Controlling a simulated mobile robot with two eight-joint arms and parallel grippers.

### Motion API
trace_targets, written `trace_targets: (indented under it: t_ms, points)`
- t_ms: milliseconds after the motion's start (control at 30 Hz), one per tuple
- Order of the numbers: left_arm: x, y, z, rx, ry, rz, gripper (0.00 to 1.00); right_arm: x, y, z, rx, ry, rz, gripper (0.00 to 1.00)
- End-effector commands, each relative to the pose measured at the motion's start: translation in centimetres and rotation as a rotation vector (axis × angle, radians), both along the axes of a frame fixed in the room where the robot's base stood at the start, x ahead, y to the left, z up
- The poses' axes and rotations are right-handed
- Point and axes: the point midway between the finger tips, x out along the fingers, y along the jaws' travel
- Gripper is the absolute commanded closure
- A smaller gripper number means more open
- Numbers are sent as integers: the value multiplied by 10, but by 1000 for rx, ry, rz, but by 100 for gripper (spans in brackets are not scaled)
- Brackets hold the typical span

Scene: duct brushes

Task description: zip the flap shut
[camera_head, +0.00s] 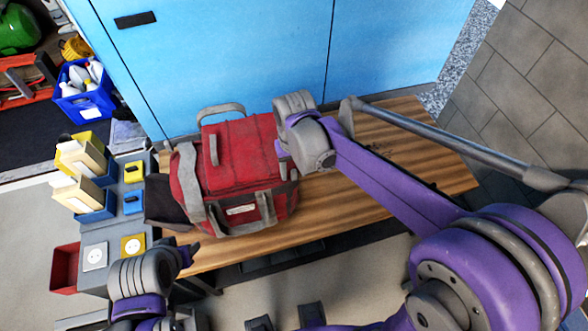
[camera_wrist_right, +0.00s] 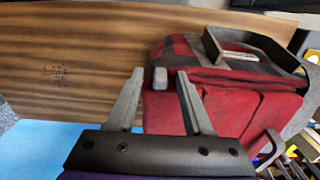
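A red bag (camera_head: 240,155) with grey straps and handles stands on the wooden bench. A dark flap (camera_head: 166,204) hangs out at its left end. In the right wrist view the red bag (camera_wrist_right: 260,108) fills the right side. A small grey tab (camera_wrist_right: 160,79), which looks like a zip pull, sits at its edge. My right gripper (camera_wrist_right: 160,74) is open, with the tab between its fingertips; contact cannot be told. In the head view the right wrist hides its fingers. My left gripper (camera_head: 187,255) is low, in front of the bag's left end, apart from it; its opening is unclear.
The wooden bench (camera_head: 400,165) is bare right of the bag. Blue cabinet doors (camera_head: 240,50) stand behind. At left, a grey surface (camera_head: 105,240) holds yellow and blue boxes and sockets. A blue crate (camera_head: 85,100) with bottles and a red bin (camera_head: 65,268) are farther left.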

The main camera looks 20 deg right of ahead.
Motion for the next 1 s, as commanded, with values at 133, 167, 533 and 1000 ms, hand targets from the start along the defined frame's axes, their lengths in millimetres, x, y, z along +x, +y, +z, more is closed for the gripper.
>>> trace_targets:
  t_ms: [133,167,533,1000]
  points:
    - [0,0,0,0,0,0,50,0,0,0,0,0,0,74]
    - [0,0,0,0,0,0,50,0,0,0,0,0,0,79]
    - [0,0,0,0,0,0,50,0,0,0,0,0,0,100]
    - [0,0,0,0,0,0,50,0,0,0,0,0,0,100]
